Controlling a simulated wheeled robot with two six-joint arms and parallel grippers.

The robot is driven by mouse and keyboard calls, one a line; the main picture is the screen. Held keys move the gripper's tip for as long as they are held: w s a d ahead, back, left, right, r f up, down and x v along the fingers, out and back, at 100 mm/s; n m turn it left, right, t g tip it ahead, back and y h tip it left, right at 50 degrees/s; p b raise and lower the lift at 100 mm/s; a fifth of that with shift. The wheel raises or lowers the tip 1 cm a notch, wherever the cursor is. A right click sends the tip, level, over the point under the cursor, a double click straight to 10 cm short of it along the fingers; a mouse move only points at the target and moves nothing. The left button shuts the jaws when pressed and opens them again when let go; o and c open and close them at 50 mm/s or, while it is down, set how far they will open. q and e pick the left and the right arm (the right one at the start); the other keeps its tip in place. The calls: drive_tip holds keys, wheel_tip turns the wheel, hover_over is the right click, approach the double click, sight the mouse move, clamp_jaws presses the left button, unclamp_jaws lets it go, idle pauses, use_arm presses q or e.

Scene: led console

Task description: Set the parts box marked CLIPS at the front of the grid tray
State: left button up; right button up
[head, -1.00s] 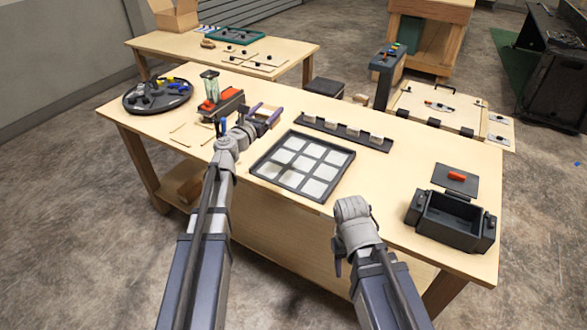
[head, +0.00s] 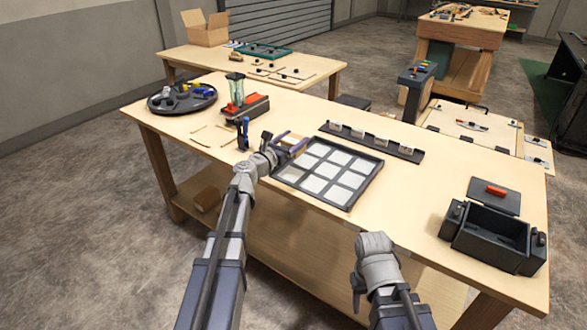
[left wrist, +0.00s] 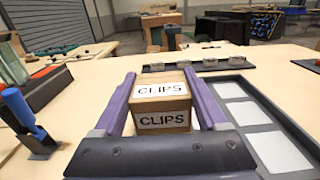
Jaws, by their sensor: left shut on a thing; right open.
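The parts box marked CLIPS (left wrist: 160,105) is a small tan box with white labels, upright in the left wrist view. My left gripper (head: 292,143) is shut on it, one purple finger on each side. In the head view the box is mostly hidden by the gripper, at the back-left edge of the grid tray (head: 366,186). The tray has a dark rim and pale, empty-looking compartments; in the left wrist view it lies right of the box. I cannot tell the box's height above the table. My right gripper (head: 357,285) is open and empty, before the table's front edge.
A dark strip with several pale blocks (head: 372,140) lies behind the tray. A red-and-grey device (head: 243,104), a blue upright tool (head: 243,133) and a round dark tray (head: 182,98) stand left. A dark open bin (head: 490,238) stands right. Table between tray and bin is clear.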

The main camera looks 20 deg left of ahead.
use_arm(q)
wheel_tip(320, 180, down, 4)
drive_tip(key=b, duration=0.3)
drive_tip(key=shift+f, duration=0.25)
drive_tip(key=shift+f+b, duration=0.1)
drive_tip(key=shift+b, duration=0.2)
wheel_tip(320, 180, down, 3)
drive_tip(key=b, duration=0.3)
drive_tip(key=shift+f, duration=0.2)
drive_tip(key=shift+f+b, duration=0.2)
drive_tip(key=shift+b, duration=0.2)
drive_tip(key=o, duration=1.4)
drive_tip(key=shift+c, duration=0.2)
drive_tip(key=shift+r, duration=0.1)
drive_tip(key=shift+r+p, duration=0.25)
drive_tip(key=shift+p, duration=0.1)
drive_tip(key=v, duration=1.2)
